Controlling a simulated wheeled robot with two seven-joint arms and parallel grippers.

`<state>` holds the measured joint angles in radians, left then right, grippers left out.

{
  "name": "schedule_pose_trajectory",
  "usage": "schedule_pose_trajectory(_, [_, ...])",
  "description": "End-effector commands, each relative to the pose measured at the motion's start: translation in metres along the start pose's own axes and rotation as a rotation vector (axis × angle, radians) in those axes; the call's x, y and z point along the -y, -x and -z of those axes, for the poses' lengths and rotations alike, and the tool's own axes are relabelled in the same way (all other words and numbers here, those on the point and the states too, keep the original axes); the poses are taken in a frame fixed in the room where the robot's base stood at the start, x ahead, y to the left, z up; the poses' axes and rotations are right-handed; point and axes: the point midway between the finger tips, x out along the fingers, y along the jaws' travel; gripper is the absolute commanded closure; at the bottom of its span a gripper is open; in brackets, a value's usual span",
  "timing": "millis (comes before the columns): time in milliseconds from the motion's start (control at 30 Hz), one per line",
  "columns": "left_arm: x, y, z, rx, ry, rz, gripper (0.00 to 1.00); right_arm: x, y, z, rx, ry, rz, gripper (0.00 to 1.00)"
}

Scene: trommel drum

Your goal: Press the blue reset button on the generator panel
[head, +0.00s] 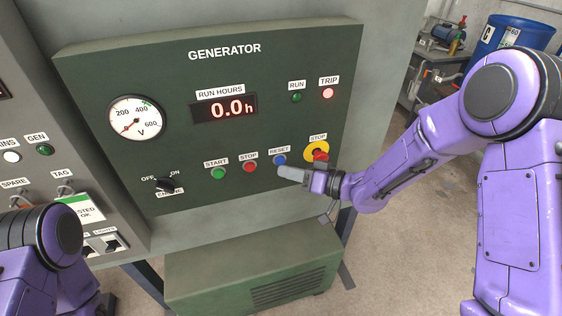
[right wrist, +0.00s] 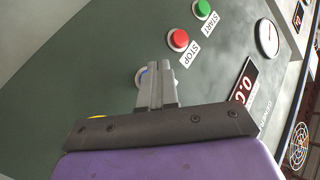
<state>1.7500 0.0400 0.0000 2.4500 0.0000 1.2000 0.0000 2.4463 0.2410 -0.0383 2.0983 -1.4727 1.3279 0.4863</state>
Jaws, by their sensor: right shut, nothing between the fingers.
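The blue reset button (head: 280,160) is on the dark green generator panel (head: 225,130), under the RESET label, between the red stop button and the yellow-ringed emergency stop. My right gripper (head: 281,171) is shut and empty, its fingertips just below the blue button in the head view. In the right wrist view, the gripper fingertips (right wrist: 158,66) overlap the button, and only a blue edge with a pale ring (right wrist: 141,76) shows beside them. I cannot tell whether they touch it. My left arm shows at the lower left, but its gripper is not in view.
The green start button (head: 218,173) and red stop button (head: 249,167) sit left of reset. The emergency stop (head: 317,150) is close by my right gripper. The ENGINE switch (head: 168,185) is lower left.

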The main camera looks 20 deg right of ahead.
Motion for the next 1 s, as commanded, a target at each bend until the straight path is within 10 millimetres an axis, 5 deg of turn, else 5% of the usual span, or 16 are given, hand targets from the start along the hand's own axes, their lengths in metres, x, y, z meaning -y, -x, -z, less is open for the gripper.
schedule_pose_trajectory(1000, [0.0003, 0.0032, 0.0014, 0.0, 0.0, 0.0, 0.57, -0.0063, -0.0087, 0.0066, 0.0, 0.0, 0.0, 1.0])
